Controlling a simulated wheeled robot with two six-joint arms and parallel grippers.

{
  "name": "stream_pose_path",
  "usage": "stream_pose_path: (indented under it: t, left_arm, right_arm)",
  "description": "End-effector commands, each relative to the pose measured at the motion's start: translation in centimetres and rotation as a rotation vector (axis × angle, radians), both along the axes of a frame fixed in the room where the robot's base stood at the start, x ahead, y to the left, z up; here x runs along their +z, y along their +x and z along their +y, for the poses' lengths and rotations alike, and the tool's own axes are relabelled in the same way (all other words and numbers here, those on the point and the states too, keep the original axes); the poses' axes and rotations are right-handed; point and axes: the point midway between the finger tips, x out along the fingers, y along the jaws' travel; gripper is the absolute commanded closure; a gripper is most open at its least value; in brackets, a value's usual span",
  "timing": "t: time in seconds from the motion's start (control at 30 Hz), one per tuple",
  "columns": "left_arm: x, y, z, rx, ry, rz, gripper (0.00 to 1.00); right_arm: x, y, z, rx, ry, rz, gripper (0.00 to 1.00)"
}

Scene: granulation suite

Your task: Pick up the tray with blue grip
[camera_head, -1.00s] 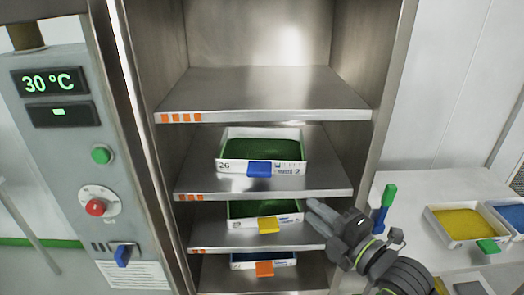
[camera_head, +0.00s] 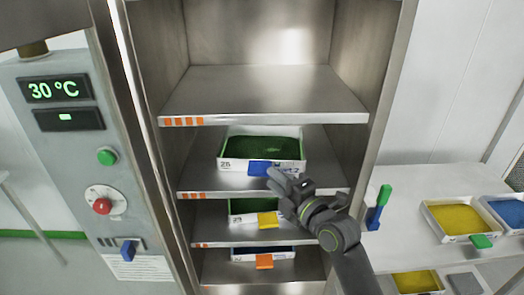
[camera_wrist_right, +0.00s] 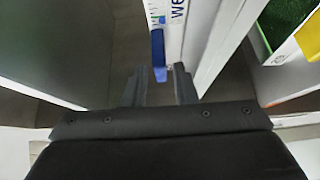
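The tray with the blue grip (camera_head: 232,165) is white with green contents and sits on the second shelf from the top. Its blue grip (camera_head: 259,168) faces out at the shelf's front. My right gripper (camera_head: 274,178) is just in front of and below the blue grip, partly covering its right side. In the right wrist view, the blue grip (camera_wrist_right: 158,55) lies just beyond the open fingers (camera_wrist_right: 160,85), roughly in line with the gap between them. Nothing is held. My left gripper is not in view.
Below are trays with a yellow grip (camera_head: 267,219) and an orange grip (camera_head: 264,261). The top shelf (camera_head: 265,92) is empty. A control panel (camera_head: 85,150) stands left. A side table (camera_head: 400,240) at right holds a yellow-filled tray (camera_head: 458,218) and a blue-filled one (camera_head: 508,213).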

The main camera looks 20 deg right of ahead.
Motion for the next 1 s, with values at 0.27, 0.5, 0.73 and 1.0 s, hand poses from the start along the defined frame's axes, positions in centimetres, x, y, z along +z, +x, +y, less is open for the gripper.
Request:
stream_pose_path:
  t: [0.27,0.5,0.73,1.0]
  left_arm:
    - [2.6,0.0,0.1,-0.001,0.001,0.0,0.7]
    - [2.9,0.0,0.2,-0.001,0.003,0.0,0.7]
    - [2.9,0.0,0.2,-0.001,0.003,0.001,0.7]
    - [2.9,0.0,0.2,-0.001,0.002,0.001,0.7]
  right_arm:
    - [0.3,3.2,1.1,0.0,0.002,0.002,0.75]
    - [0.0,4.5,1.5,0.0,0.001,0.001,0.75]
    - [0.0,4.5,1.5,0.0,0.0,0.0,0.78]
    - [0.0,4.4,1.5,0.0,0.0,0.0,1.0]
